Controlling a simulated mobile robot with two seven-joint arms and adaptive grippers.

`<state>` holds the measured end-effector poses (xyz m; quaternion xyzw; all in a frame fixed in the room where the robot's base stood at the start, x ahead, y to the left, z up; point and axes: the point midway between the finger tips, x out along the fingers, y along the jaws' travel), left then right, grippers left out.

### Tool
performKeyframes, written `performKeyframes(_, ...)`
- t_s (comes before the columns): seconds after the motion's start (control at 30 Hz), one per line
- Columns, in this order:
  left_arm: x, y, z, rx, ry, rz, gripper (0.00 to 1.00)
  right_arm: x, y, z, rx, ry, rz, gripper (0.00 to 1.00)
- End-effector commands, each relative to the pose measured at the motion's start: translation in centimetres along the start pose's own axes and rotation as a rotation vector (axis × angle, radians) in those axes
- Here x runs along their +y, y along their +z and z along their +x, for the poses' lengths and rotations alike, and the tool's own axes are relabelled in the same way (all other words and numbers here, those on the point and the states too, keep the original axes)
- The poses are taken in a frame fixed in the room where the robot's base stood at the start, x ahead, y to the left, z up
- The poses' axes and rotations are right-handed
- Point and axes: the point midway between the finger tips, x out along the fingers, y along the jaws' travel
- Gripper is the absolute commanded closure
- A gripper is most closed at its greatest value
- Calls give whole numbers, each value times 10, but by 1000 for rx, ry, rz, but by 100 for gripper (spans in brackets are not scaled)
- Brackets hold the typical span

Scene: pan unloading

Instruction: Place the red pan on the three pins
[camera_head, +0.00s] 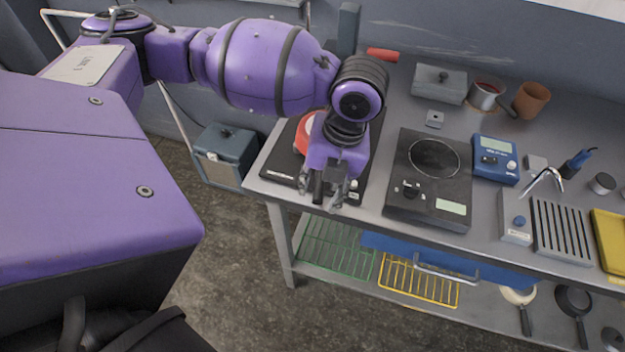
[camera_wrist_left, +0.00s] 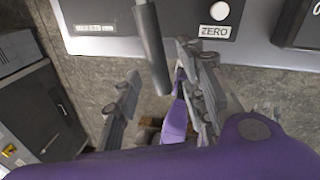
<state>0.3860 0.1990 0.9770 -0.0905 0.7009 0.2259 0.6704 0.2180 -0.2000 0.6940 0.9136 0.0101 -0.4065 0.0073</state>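The red pan (camera_head: 304,132) sits on a black flat device at the left end of the bench. My left arm and gripper hide much of it. Its dark handle (camera_head: 318,186) points toward the bench's front edge; in the left wrist view the grey handle (camera_wrist_left: 150,45) comes in from the top. My left gripper (camera_head: 324,194) is at the front edge, fingers pointing down. In the left wrist view my left gripper (camera_wrist_left: 158,70) is open, with the handle's end between its spread fingers. I cannot make out three pins. My right gripper is not in view.
A black hot plate (camera_head: 430,185) stands right of the gripper, with a blue meter (camera_head: 495,158) beyond it. A grey box (camera_head: 440,84) and pots are at the back. Green and yellow racks (camera_head: 418,281) lie on the lower shelf. A grey-blue box (camera_head: 225,155) stands left of the bench.

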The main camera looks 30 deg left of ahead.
Motion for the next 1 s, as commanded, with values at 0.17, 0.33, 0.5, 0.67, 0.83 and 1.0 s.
performKeyframes(0.17,-1,1,-26,-6,-4,2,62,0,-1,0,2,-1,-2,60)
performKeyframes(0.33,-1,2,-64,-8,-6,0,62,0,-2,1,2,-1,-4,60)
performKeyframes(0.5,-1,1,-96,-7,-4,1,62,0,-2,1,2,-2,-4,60)
performKeyframes(0.67,-1,1,-114,-6,-3,0,62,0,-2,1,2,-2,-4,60)
performKeyframes(0.83,0,0,-120,-4,-2,1,62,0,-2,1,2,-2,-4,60)
performKeyframes(1.0,0,0,-119,-4,-2,0,62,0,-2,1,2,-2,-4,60)
